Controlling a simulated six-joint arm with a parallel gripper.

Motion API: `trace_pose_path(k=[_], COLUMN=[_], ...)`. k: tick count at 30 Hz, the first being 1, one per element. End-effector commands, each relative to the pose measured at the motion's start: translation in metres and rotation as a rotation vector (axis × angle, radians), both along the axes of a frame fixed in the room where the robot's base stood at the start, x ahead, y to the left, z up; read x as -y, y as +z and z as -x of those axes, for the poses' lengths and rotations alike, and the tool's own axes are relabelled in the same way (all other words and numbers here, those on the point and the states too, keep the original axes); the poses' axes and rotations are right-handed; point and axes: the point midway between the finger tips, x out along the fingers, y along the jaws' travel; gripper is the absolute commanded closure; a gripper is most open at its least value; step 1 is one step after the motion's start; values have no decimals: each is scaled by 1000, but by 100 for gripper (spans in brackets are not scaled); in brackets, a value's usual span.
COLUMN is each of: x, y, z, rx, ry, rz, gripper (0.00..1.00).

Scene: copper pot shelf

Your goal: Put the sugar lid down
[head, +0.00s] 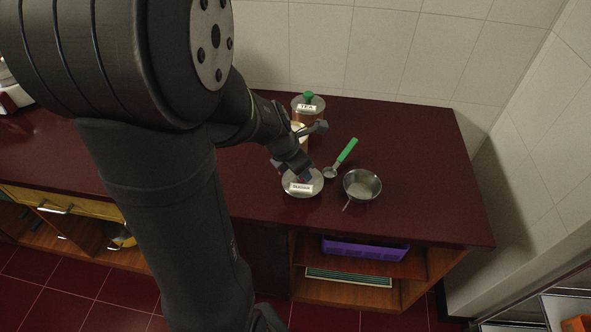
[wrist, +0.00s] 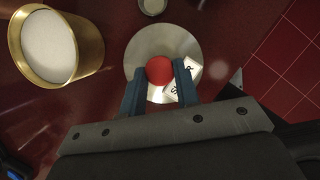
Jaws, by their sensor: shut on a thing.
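The sugar lid (head: 302,187) is a round silver disc with a white label, low over or on the dark red counter in the head view; I cannot tell if it touches. In the wrist view the lid (wrist: 148,50) shows its red knob (wrist: 159,70) between the blue fingertips of my gripper (wrist: 159,84). My gripper (head: 305,172) is shut on that knob. The open sugar canister (wrist: 55,45), copper-coloured and full of white sugar, stands left of the lid in the wrist view. In the head view my arm partly hides this canister (head: 299,130).
A tea canister (head: 308,109) with a green knob stands at the back. A green-handled scoop (head: 342,158) and a metal bowl (head: 362,185) lie just right of the lid. The counter (head: 430,160) is clear farther right. Its front edge is close to the lid.

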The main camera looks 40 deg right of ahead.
Motion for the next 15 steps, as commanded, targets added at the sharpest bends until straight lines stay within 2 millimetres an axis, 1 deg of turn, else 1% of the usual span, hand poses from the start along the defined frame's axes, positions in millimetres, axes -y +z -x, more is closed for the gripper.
trace_pose_path(k=[1, 3, 6, 15], x=[-1, -1, 0, 0], y=[-9, -18, -27, -29], z=[1, 1, 0, 0], rx=[-4, -4, -2, 0], ry=[0, 2, 1, 0], rz=[-5, -3, -2, -1], gripper=[100, 100, 100, 100])
